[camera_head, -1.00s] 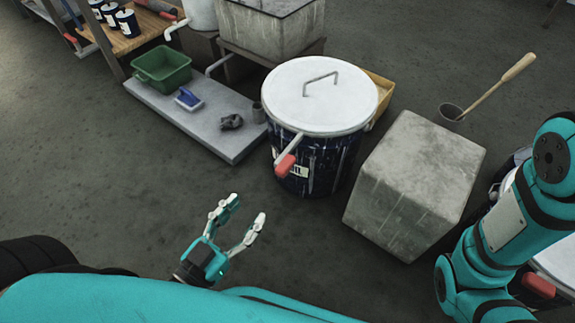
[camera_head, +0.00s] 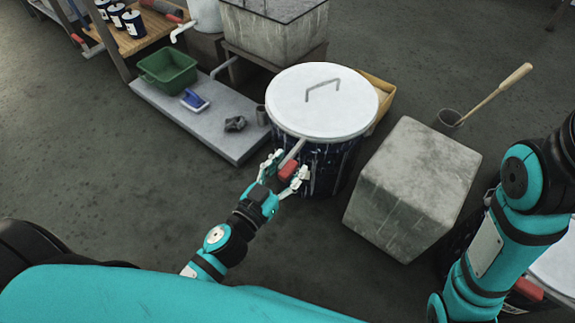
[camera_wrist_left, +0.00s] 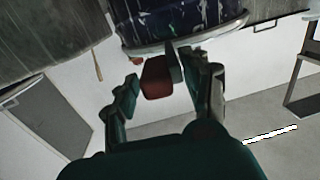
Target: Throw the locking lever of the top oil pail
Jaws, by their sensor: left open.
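The oil pail (camera_head: 330,172) is dark blue with a white lid (camera_head: 322,103) that has a wire handle on top. Its locking lever (camera_head: 291,160) slopes down from the rim at the front left and ends in a red grip (camera_head: 288,170). My left gripper (camera_head: 284,168) is open, with its fingers on either side of the red grip. In the left wrist view the red grip (camera_wrist_left: 157,77) sits between the two open fingers (camera_wrist_left: 165,90); whether they touch it is unclear. My right arm shows at the right, but its gripper is out of view.
A concrete block (camera_head: 412,185) stands right of the pail. A grey slab (camera_head: 205,118) at the left holds a green tub (camera_head: 168,70), a blue brush (camera_head: 192,100) and a small dark item. Another pail is partly hidden behind my right arm. Floor at front left is clear.

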